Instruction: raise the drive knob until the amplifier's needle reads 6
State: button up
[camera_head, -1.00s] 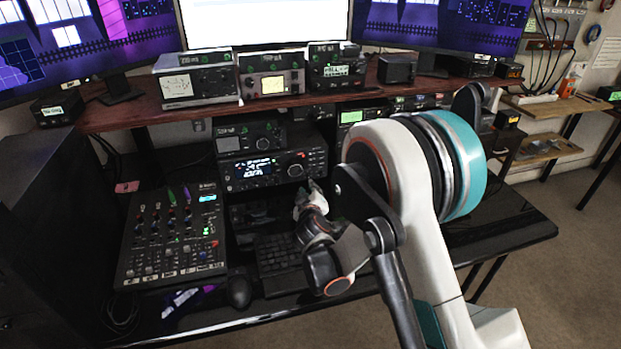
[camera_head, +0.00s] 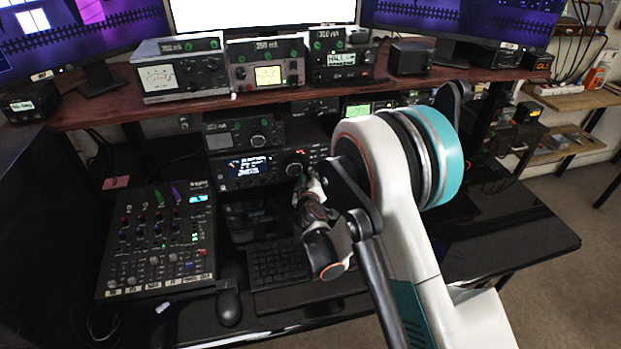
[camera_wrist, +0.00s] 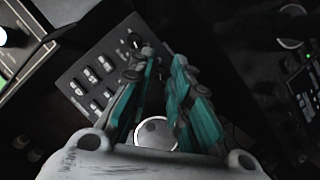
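My gripper (camera_head: 312,182) is at the right part of the front of a black radio with a lit blue display (camera_head: 249,167). In the wrist view its teal fingers (camera_wrist: 163,58) stand apart with a gap between them. A dark panel with several buttons (camera_wrist: 93,85) and a small dark knob (camera_wrist: 135,41) lies beyond the left fingertip. A round silver disc shows between the finger bases. On the shelf, a silver box with a white needle meter (camera_head: 158,77) stands left of a box with a yellowish meter (camera_head: 268,76). I cannot read the needles or tell which knob is the drive.
A mixer (camera_head: 158,240) lies on the desk at left, with a mouse (camera_head: 229,307) and keyboard (camera_head: 277,263) to its right. A smaller black unit (camera_head: 244,134) sits on the radio. The wooden shelf (camera_head: 110,108) overhangs from behind. The desk's right side is clear.

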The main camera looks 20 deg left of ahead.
grip_shut()
jog(key=m, duration=0.1)
jog(key=m+g+y, duration=0.1)
jog(key=m, duration=0.1)
jog(key=shift+w+d+g+y, duration=0.1)
jog(key=shift+d+g+y, duration=0.1)
jog(key=shift+g+y, duration=0.1)
jog(key=shift+o, duration=1.9)
grip_release()
jog(key=shift+r, duration=0.1)
jog(key=v, duration=1.2)
